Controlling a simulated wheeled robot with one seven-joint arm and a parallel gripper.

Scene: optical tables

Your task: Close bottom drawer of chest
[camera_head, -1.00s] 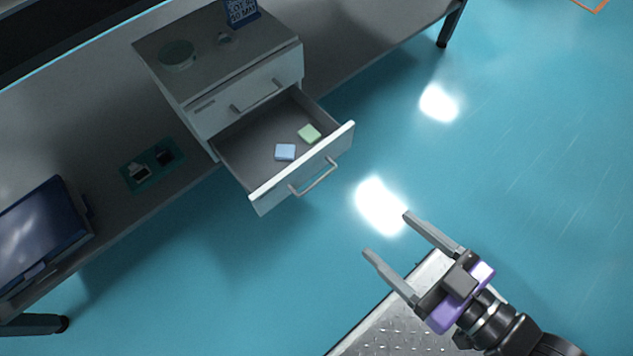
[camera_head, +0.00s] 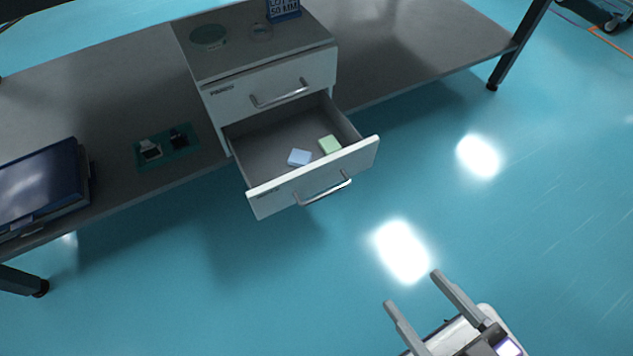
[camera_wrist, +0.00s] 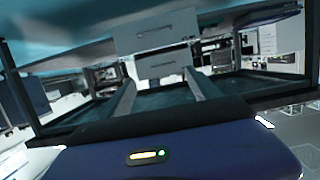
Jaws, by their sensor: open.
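A white chest (camera_head: 270,85) with two drawers stands on the grey table in the head view. Its top drawer (camera_head: 275,90) is closed. Its bottom drawer (camera_head: 315,178) is pulled out over the table's edge, with a bar handle (camera_head: 323,193) on its front. A blue block (camera_head: 300,158) and a green block (camera_head: 330,145) lie inside it. My gripper (camera_head: 412,287) is open and empty, low in the picture, apart from the drawer and to its lower right. In the wrist view the chest's fronts (camera_wrist: 160,62) show beyond my two fingers (camera_wrist: 158,88).
The grey table (camera_head: 420,45) runs across the back. A dark monitor-like device (camera_head: 40,185) and a green mat (camera_head: 165,148) with small items lie left of the chest. A blue sign (camera_head: 284,9) and a round disc (camera_head: 208,37) sit on top. The blue floor in front is clear.

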